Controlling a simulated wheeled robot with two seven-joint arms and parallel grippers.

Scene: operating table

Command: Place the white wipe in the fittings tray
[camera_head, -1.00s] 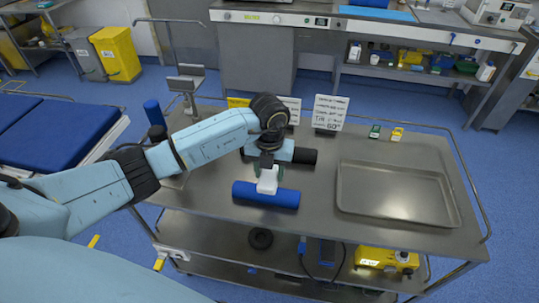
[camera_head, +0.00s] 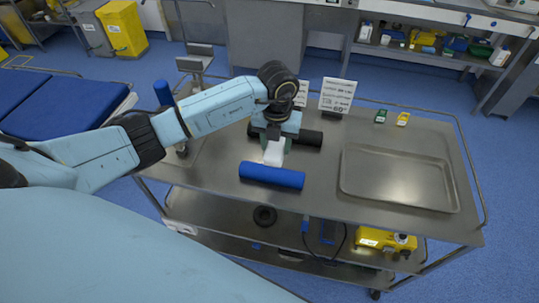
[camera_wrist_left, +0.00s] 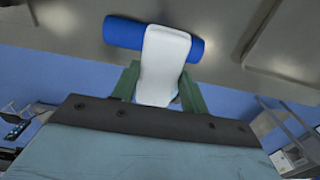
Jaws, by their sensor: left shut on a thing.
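The white wipe (camera_wrist_left: 162,62) is between the green fingers of my left gripper (camera_wrist_left: 157,88) in the wrist view. In the head view the wipe (camera_head: 274,153) shows just behind a blue roll, and the left gripper (camera_head: 276,140) is shut on it above the table. The fittings tray, a shallow metal tray (camera_head: 348,172), lies empty on the right of the table. The gripper is to the left of the tray. My right gripper is not in view.
The blue roll (camera_head: 272,176) lies in front of the gripper; a dark roll (camera_head: 310,138) lies behind it. A sign (camera_head: 337,96) and small green (camera_head: 381,116) and yellow (camera_head: 403,119) items stand at the back. Table surface between roll and tray is clear.

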